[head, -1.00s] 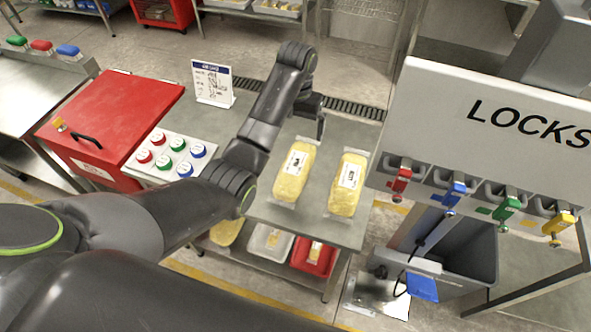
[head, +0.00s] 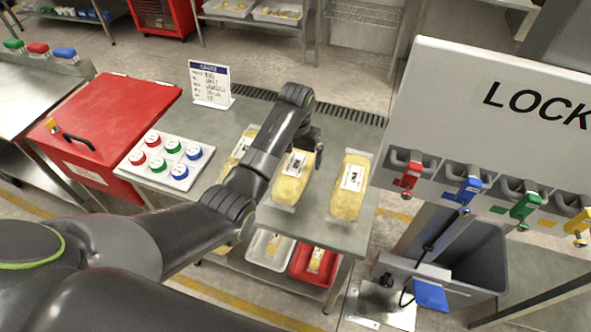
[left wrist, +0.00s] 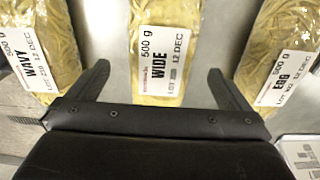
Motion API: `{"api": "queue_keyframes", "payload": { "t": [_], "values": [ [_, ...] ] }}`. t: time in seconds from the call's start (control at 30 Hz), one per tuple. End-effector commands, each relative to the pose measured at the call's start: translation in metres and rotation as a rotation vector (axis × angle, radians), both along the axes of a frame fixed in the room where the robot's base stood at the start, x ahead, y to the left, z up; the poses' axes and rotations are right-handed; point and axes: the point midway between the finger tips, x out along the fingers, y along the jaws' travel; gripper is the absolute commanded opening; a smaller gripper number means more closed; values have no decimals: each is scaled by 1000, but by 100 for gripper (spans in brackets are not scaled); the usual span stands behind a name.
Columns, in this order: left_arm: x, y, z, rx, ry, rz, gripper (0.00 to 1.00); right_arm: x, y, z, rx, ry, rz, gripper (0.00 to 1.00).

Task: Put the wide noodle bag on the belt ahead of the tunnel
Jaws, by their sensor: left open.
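The wide noodle bag (head: 290,188) is the middle of three yellow bags on a grey table (head: 337,130). In the left wrist view its label reads WIDE (left wrist: 161,60). My left gripper (head: 305,153) is open over the far end of this bag. In the left wrist view its two fingers (left wrist: 162,82) stand on either side of the bag, with nothing gripped. Whether they touch the table cannot be told. The belt and tunnel are not recognizable in these views. My right gripper is not in view.
The egg bag (left wrist: 283,50) and wavy bag (left wrist: 38,45) lie close on either side. A red box (head: 110,120), a panel of coloured caps (head: 160,175) and a sign (head: 210,85) stand to the left. A LOCKS board (head: 470,130) with coloured padlocks stands at right.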

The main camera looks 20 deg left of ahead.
Motion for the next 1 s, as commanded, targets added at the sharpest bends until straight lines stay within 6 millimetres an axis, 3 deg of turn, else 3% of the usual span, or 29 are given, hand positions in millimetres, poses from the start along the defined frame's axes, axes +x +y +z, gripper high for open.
{"api": "queue_keyframes", "payload": {
  "t": [0.3, 0.63, 1.0],
  "values": [
    [-3, 1, -41, 1, 3, 0, 100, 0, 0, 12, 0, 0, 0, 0],
    [-3, 2, -48, 0, 1, 0, 100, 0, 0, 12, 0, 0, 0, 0],
    [-3, 2, -48, 0, 2, 0, 52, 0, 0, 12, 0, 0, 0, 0]
  ]
}}
